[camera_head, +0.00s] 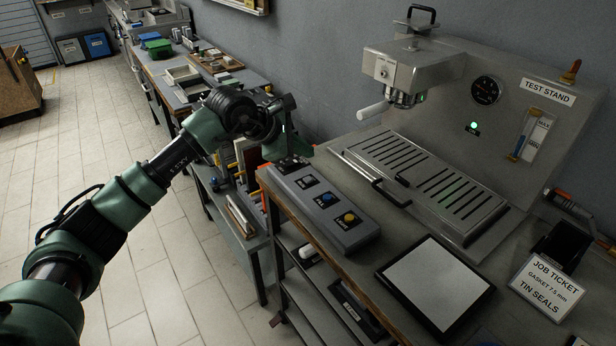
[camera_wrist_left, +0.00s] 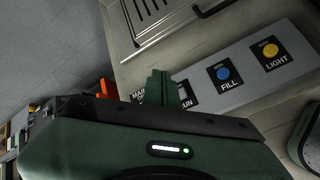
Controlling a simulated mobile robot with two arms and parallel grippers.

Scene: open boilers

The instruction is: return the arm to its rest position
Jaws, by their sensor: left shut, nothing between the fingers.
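My left arm (camera_head: 130,190) reaches in from the left, and its gripper (camera_head: 291,163) is over the far left end of a grey button box (camera_head: 345,236). In the left wrist view, the gripper fingers (camera_wrist_left: 164,88) are together and empty, in front of the RUN end of the box (camera_wrist_left: 205,97). They hide part of the label there. I cannot tell whether the fingertips touch the box. The blue FILL button (camera_wrist_left: 223,73) and yellow LIGHT button (camera_wrist_left: 270,50) show clear of the fingers. My right gripper is not in view.
The test stand (camera_head: 530,125) with its slotted tray (camera_head: 430,175) stands behind the box. A cluttered bench (camera_head: 180,75) runs behind the arm. Open tiled floor (camera_head: 165,270) lies left.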

